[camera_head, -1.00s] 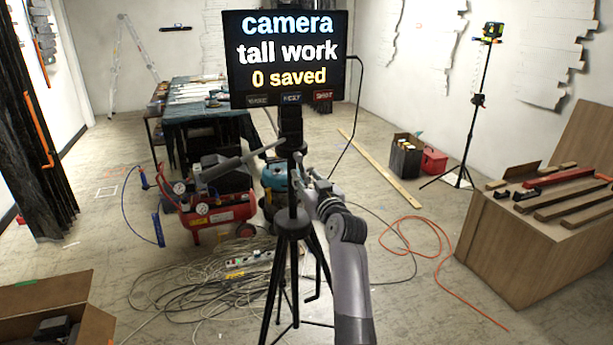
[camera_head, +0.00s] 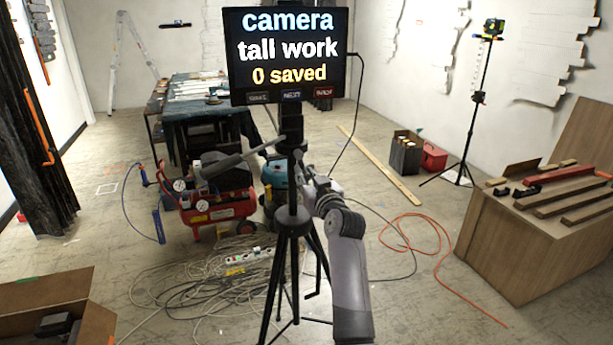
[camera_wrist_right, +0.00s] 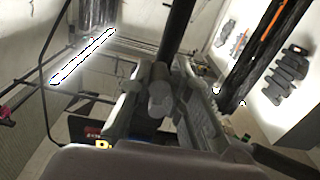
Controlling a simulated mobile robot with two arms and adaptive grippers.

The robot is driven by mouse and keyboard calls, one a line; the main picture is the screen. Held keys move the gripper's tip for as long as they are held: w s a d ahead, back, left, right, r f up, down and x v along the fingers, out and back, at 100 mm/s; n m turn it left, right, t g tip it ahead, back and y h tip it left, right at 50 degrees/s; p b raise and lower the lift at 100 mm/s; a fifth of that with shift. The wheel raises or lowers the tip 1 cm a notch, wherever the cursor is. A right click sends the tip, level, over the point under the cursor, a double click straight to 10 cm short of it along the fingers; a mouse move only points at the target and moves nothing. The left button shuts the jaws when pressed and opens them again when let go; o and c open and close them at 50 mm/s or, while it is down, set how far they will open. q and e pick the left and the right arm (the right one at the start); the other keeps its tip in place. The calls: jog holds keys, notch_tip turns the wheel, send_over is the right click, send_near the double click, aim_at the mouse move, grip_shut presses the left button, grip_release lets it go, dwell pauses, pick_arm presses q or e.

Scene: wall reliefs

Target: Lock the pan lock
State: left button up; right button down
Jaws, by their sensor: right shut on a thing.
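A black tripod (camera_head: 292,222) stands in the middle of the head view and carries a monitor (camera_head: 286,55) reading "camera tall work 0 saved". Its pan handle (camera_head: 232,163) sticks out to the left below the monitor. My right gripper (camera_head: 303,172) is at the tripod head, on its right side. In the right wrist view, the gripper (camera_wrist_right: 160,95) is shut on a small grey knob, the pan lock (camera_wrist_right: 160,98), between its fingers, beside the dark tripod column. My left gripper is not in view.
A red compressor (camera_head: 218,208) and loose cables (camera_head: 220,280) lie behind and left of the tripod. A wooden workbench (camera_head: 520,235) stands at right, an open cardboard box (camera_head: 50,290) at lower left. A laser tripod (camera_head: 472,125) stands further back.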

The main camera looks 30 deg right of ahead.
jog(key=shift+r, duration=0.1)
jog(key=shift+w+a+m+p, duration=0.1)
jog(key=shift+a+m+p, duration=0.3)
jog(key=shift+m+p, duration=0.4)
jog(key=shift+a+m, duration=0.1)
jog(key=shift+m, duration=0.6)
jog(key=c, duration=1.5)
grip_release()
jog(key=shift+c, duration=0.2)
jog(key=shift+a, duration=0.1)
